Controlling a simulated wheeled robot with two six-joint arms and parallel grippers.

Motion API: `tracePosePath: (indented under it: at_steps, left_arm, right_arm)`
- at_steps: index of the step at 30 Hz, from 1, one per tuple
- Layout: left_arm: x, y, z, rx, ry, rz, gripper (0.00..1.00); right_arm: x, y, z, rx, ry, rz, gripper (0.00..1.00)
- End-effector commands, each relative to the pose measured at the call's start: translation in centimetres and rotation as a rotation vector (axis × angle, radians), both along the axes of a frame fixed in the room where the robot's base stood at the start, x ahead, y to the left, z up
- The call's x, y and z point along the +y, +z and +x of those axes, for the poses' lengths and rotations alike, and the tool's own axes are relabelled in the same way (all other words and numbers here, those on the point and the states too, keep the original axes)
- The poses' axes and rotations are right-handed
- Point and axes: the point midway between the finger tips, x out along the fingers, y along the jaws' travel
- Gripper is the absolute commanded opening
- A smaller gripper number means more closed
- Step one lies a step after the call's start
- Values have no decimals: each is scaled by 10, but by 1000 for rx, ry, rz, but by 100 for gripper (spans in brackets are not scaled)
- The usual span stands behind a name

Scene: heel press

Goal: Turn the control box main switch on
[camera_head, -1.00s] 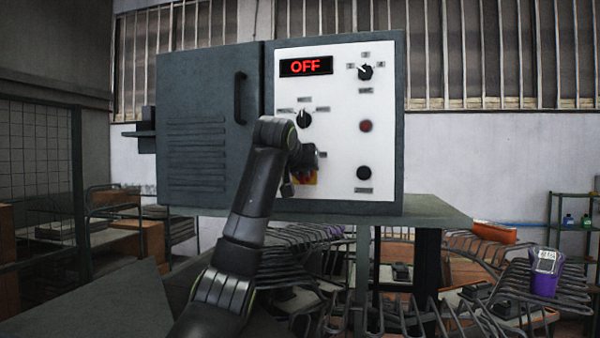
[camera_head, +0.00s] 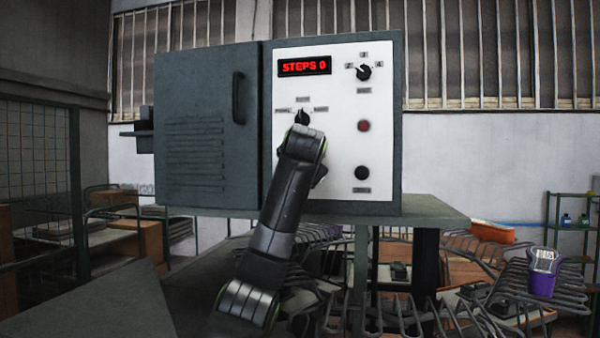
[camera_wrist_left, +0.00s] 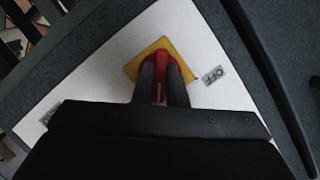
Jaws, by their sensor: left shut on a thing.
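The control box (camera_head: 332,140) has a white panel with a lit red display (camera_head: 304,67) that reads "STEPS 0". In the left wrist view, the main switch is a red handle (camera_wrist_left: 160,58) on a yellow plate (camera_wrist_left: 186,68), with an "OFF" label (camera_wrist_left: 214,76) to its right. My left gripper (camera_wrist_left: 161,88) is shut on the red handle, one dark finger on each side. In the head view, my left arm hides the main switch and the gripper's fingers. My right gripper is in neither view.
The panel also carries a selector knob (camera_head: 302,118), a knob (camera_head: 363,72) at top right, a red lamp or button (camera_head: 364,126) and a black button (camera_head: 362,173). A grey cabinet door with a handle (camera_head: 238,97) is on the left. The box stands on a table (camera_head: 433,208).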

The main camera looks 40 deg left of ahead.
Motion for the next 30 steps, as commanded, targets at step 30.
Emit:
tracePosePath:
  at_steps: [30]
  left_arm:
    - [0, 1, 0, 31, -1, 68, 34]
  right_arm:
    - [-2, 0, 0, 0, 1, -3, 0]
